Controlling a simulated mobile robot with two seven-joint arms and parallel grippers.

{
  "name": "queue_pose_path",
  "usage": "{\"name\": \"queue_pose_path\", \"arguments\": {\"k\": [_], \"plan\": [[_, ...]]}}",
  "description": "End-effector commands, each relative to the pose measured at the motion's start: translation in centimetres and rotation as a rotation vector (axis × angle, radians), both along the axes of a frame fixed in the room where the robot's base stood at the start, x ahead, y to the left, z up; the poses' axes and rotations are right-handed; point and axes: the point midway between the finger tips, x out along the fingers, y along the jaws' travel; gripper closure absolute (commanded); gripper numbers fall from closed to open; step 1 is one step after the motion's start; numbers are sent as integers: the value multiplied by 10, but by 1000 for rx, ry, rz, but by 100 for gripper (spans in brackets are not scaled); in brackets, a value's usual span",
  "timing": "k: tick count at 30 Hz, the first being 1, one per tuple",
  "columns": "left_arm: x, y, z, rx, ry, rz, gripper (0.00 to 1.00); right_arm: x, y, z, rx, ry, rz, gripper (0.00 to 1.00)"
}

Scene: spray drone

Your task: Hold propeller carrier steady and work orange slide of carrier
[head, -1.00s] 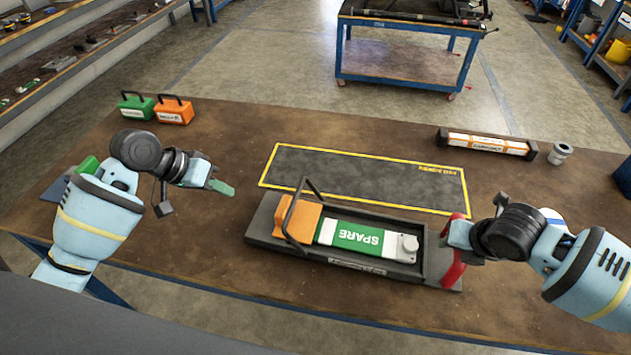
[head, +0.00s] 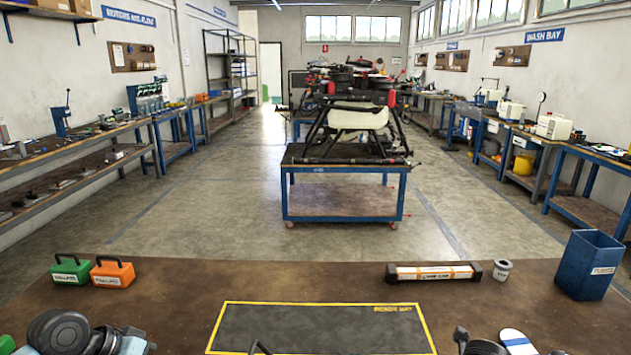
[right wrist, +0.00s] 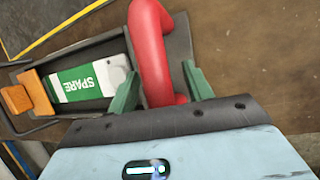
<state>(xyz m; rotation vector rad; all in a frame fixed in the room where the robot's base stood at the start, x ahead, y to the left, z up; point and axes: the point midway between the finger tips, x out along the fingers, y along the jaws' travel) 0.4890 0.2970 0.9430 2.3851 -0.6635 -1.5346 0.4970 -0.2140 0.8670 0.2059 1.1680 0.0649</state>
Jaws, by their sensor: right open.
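The propeller carrier (right wrist: 95,112) is a dark tray with an orange slide (right wrist: 33,92) at its left end in the right wrist view. It holds a green and white block (right wrist: 75,84) marked SPARE. A red handle (right wrist: 152,40) stands at the tray's near end. My right gripper (right wrist: 160,75) is open, with its green fingers on either side of the red handle; contact is unclear. In the head view only a bit of black bar (head: 258,347) shows at the bottom edge where the carrier lies. My left wrist shows at the bottom left; its fingers are cut off.
A yellow-edged dark mat (head: 320,328) lies on the brown bench (head: 170,300). Green (head: 71,270) and orange (head: 112,272) cases stand left. A long orange-labelled bar (head: 434,273), a grey cup (head: 502,270) and a blue bin (head: 588,265) stand right. A drone cart (head: 342,205) is beyond.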

Motion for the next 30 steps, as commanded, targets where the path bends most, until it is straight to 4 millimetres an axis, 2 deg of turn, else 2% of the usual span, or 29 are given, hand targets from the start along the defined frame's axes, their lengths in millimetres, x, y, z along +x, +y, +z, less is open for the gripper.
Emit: {"name": "queue_pose_path", "arguments": {"k": [12,18,24,30], "plan": [[0,0,0,0,0,0,100,-28,-12,68,1,-4,0,49],[0,0,0,0,0,0,100,-40,-17,94,0,-3,-1,49],[0,0,0,0,0,0,100,-45,-19,104,0,-1,-1,49],[0,0,0,0,0,0,100,-45,-19,105,-1,-1,-1,49]]}}
